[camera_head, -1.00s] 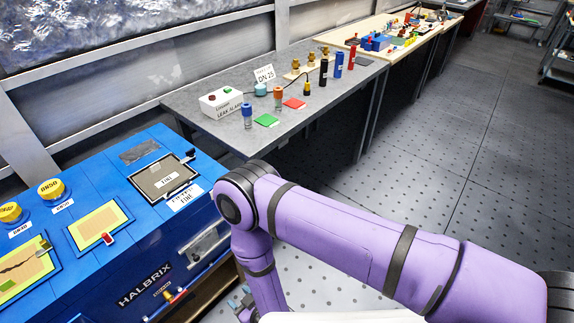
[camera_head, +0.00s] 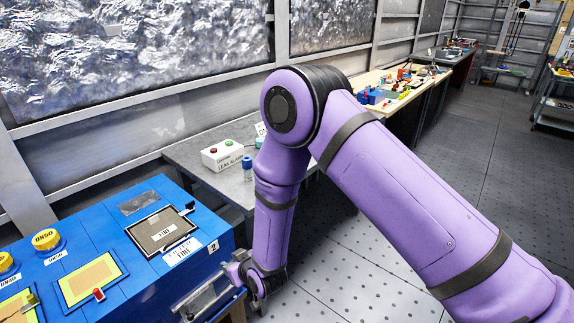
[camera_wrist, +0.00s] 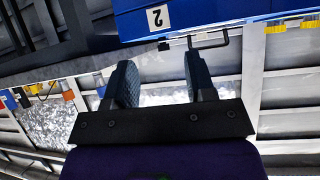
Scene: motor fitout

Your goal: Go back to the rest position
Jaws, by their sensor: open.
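My gripper (camera_wrist: 163,80) shows in the wrist view with its two dark ribbed fingers spread apart. No object shows between the fingers. In the head view my purple arm is bent, with its forearm hanging down beside the right end of the blue machine (camera_head: 95,225). The fingers cannot be made out there. In the wrist view the blue machine (camera_wrist: 255,12) with a white "2" label (camera_wrist: 156,17) lies beyond the fingertips. A dark bent handle (camera_wrist: 212,42) shows near its edge.
The grey bench (camera_head: 190,150) stands behind my arm, bearing the white leak alarm box (camera_head: 222,154) and a blue-capped cylinder (camera_head: 247,168). My arm hides much of this bench. A light-topped workbench (camera_head: 378,80) with several parts stands farther back.

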